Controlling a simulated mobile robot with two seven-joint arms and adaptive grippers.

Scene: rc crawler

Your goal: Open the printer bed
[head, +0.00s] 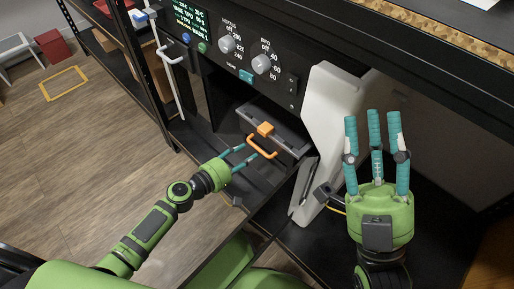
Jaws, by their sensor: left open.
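The printer (245,60) has a black front panel with a display, two grey knobs and buttons above a dark open bay. In the bay sits a grey bed (290,138) with an orange clip (265,129) and an orange loop handle (262,148) at its front. My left gripper (251,149) is open, its teal fingers pointing at the handle from the left. A fingertip is close to the handle; I cannot tell whether they touch. My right gripper (376,125) is open and empty, fingers up, right of the white panel.
A tall white panel (325,130) stands just right of the bay. A white rod-like part (172,75) hangs at the printer's left. Dark shelf edges run below.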

